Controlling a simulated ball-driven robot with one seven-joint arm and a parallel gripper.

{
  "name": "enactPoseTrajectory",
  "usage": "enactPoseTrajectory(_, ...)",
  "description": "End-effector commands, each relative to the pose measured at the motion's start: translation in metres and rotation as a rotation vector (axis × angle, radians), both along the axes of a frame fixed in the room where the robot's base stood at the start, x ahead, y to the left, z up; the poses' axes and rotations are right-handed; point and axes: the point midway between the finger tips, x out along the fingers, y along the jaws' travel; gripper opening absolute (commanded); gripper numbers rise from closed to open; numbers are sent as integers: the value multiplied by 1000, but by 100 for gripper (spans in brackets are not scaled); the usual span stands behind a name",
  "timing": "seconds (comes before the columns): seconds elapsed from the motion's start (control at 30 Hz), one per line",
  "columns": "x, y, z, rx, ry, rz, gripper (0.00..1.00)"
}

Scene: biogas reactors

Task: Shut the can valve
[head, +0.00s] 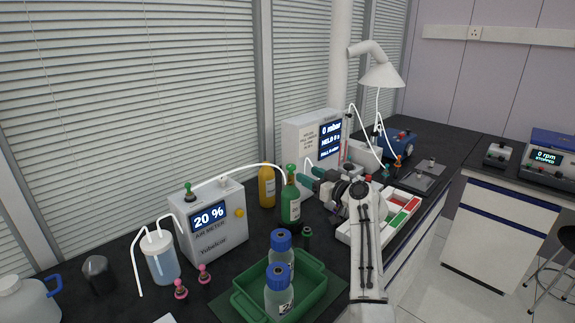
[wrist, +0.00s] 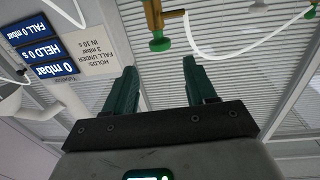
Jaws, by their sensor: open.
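A green can (head: 290,205) stands upright on the dark bench. On its top is a valve with a green knob (head: 291,168), joined to a white tube. In the wrist view a brass valve with a green knob (wrist: 159,43) shows beyond the fingertips, between them in width; it looks like the same valve. Whether it is open or closed I cannot tell. My gripper (head: 305,181) is to the right of the can, with its teal fingers pointing left towards it. The fingers (wrist: 165,85) are apart, with nothing between them and not touching the valve.
An orange bottle (head: 266,187) stands left of the can. A meter reading 20 % (head: 212,235) and a pressure box reading 0 mbar (head: 303,133) flank them. A green tray (head: 311,297) holds blue-capped bottles in front. White tubes arch nearby. A red-and-green sectioned tray (head: 350,233) lies under my arm.

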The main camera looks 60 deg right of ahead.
Motion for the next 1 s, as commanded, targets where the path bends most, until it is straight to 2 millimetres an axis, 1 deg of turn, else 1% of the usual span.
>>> enactPoseTrajectory(0.03, 9, -2, 3, 2, -1, 2, 56)
enactPoseTrajectory(0.3, 52, -17, 2, 3, 0, 1, 56)
enactPoseTrajectory(0.5, 75, -25, 1, 2, -1, 1, 56)
enactPoseTrajectory(0.7, 86, -28, 0, 2, 0, 1, 56)
enactPoseTrajectory(1.0, 87, -28, 0, 1, 1, 0, 56)
